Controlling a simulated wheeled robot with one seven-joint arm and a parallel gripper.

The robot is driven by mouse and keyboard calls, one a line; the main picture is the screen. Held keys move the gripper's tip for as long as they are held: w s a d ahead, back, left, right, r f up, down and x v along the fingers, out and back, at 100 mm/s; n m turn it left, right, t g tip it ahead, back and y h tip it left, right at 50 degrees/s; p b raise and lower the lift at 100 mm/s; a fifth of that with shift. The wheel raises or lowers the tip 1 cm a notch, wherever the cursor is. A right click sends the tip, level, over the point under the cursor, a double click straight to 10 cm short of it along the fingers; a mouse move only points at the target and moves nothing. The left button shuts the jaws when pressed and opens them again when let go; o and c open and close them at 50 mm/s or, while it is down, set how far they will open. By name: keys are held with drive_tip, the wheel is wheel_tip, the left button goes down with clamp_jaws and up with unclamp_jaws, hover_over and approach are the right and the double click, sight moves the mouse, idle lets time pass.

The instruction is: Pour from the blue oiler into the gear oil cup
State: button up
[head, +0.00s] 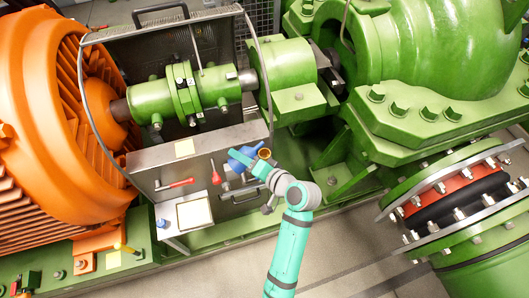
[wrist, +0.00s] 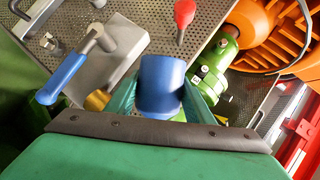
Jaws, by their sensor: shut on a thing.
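The blue oiler (head: 241,156) is held in my gripper (head: 262,168) above the grey metal panel beside the machine. In the wrist view the oiler (wrist: 162,84) is a blue cylinder between my two teal fingers (wrist: 160,105), which are shut on it. A brass-coloured cup (head: 264,153), seemingly the gear oil cup, shows just right of the oiler in the head view. In the wrist view a yellow-brass part (wrist: 97,100), perhaps the same cup, shows left of the fingers, partly hidden. I cannot tell the oiler's exact tilt or whether any oil flows.
A red-handled lever (head: 176,184) and a red pear-shaped thing (head: 215,174) are on the panel. A blue-handled lever (wrist: 62,78) is close at left in the wrist view. A pale tray (head: 193,214) lies lower left. The orange motor (head: 50,110) and green pump (head: 430,60) flank the panel.

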drive_tip(key=shift+s+a+f+m+g+y, duration=0.1)
drive_tip(key=shift+a+f+m+g+y, duration=0.05)
drive_tip(key=shift+m+y, duration=0.4)
drive_tip(key=shift+s+a+f+m+g+y, duration=0.15)
drive_tip(key=shift+m+y, duration=0.2)
drive_tip(key=shift+m, duration=0.3)
idle(4.0)
drive_tip(key=shift+w+r+m+y, duration=0.15)
drive_tip(key=shift+r+m+y, duration=0.25)
drive_tip(key=shift+r+m, duration=0.15)
idle(2.2)
